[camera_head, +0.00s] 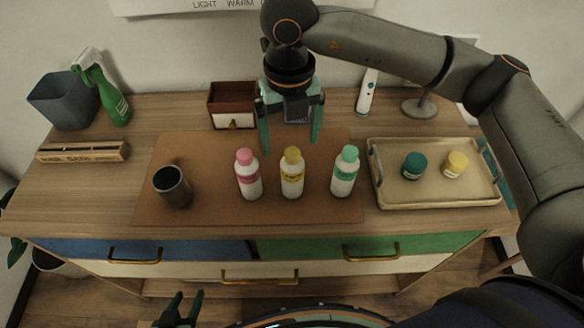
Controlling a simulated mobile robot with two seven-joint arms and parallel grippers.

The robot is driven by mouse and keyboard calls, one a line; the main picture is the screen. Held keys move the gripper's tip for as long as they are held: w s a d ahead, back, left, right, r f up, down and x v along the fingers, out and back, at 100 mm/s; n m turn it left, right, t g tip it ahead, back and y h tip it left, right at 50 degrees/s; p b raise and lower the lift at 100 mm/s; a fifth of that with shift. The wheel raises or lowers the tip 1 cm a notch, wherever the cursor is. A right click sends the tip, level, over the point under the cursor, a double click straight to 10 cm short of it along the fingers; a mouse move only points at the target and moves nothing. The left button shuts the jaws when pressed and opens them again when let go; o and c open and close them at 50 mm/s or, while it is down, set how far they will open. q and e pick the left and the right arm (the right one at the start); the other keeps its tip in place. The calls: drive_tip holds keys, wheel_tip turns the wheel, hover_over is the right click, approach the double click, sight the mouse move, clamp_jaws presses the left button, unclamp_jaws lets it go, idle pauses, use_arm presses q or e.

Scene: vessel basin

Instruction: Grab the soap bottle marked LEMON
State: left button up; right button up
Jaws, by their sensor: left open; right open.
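Three white soap bottles stand upright in a row on the brown mat (210,212): a pink-capped bottle (249,178), a yellow-capped bottle (292,178) and a mint-capped bottle (344,175). Each has a band matching its cap; the print is too small to read, so LEMON cannot be confirmed on any. My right gripper (290,138) is open and empty, pointing down above and behind the row, its fingers spread either side of the yellow-capped bottle in the picture. My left gripper (181,312) is open and empty at the bottom edge, in front of the cabinet.
A dark cup (172,187) stands left of the bottles. A tray (435,200) with a teal jar (414,165) and a yellow jar (455,164) lies right. A small drawer box (232,104) stands behind. A green spray bottle (108,95) stands at the back left.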

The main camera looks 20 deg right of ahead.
sight(292, 163)
wheel_tip(292, 163, down, 3)
drive_tip(key=shift+r, duration=0.1)
drive_tip(key=f+p, duration=0.1)
drive_tip(key=f, duration=0.3)
drive_tip(key=shift+d+f, duration=0.2)
drive_tip(key=shift+f, duration=0.45)
clamp_jaws()
